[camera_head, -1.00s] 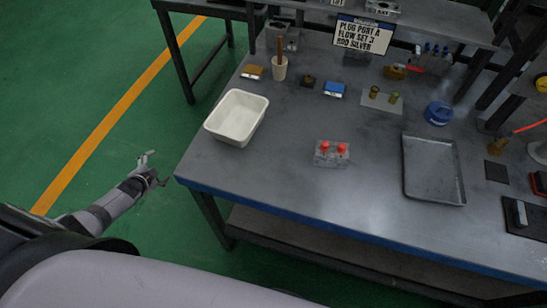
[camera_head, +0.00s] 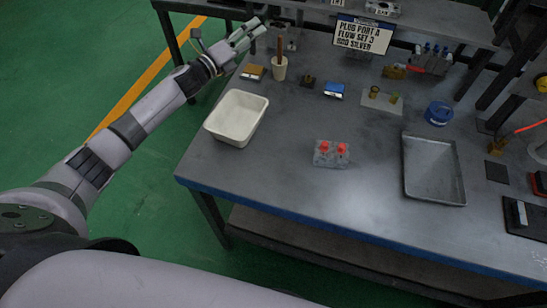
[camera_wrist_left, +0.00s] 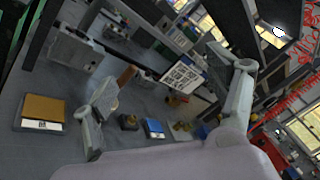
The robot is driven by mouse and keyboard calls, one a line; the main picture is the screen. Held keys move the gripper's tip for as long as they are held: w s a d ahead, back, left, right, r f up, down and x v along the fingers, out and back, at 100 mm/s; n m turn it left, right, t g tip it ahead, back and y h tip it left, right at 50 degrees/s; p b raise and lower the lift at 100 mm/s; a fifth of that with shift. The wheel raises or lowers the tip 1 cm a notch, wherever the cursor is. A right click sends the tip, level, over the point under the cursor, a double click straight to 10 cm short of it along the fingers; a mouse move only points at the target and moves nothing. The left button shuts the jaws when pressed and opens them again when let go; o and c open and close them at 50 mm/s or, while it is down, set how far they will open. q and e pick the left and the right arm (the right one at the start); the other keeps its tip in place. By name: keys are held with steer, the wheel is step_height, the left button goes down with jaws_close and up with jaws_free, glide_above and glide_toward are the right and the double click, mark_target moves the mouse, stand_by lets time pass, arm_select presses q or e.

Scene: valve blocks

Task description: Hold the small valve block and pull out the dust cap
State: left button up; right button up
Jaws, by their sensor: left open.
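The small valve block (camera_head: 324,159) is a clear-grey block on the bench, right of centre in the head view. Two red dust caps stand upright on its top, a left one (camera_head: 325,147) and a right one (camera_head: 342,149). My left gripper (camera_head: 258,29) is over the far left part of the bench, well away from the block and beyond the white bin. Its fingers are spread and empty; they also show apart in the left wrist view (camera_wrist_left: 176,80). I cannot make out the valve block in the wrist view. My right gripper is not in view.
A white bin (camera_head: 218,135) sits at the bench's left edge and a grey metal tray (camera_head: 433,170) right of the block. A cup with a wooden handle (camera_head: 280,68), a sign (camera_head: 362,36) and a blue tape roll (camera_head: 438,113) stand farther back. Bench around the block is clear.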

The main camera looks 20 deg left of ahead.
arm_select(q)
steer(key=s+d+r+m+g+h, duration=0.15)
steer(key=d+r+m+h, duration=0.35)
steer(key=d+r+m, duration=0.5)
steer(key=m+g+h, duration=0.2)
steer(key=m+g, duration=0.2)
steer(key=m, duration=0.1)
glide_toward(321, 147)
steer(key=r, duration=0.2)
steer(key=a+r, duration=0.1)
steer(key=shift+s+r, duration=0.15)
steer(key=shift+s, duration=0.15)
steer(key=shift+s+a+f+m+g, duration=0.45)
steer(key=shift+s+a+f+m, duration=0.15)
steer(key=shift+f+m, duration=0.25)
steer(key=shift+w+a+f, duration=0.15)
steer(key=shift+a+f, duration=0.05)
steer(key=shift+f, duration=0.05)
steer(key=shift+w+d+f, duration=0.1)
steer(key=shift+w+d, duration=0.1)
steer(key=x, duration=1.1)
steer(key=shift+d+f, duration=0.1)
steer(key=shift+f, duration=0.05)
steer(key=shift+c, duration=0.2)
jaws_close()
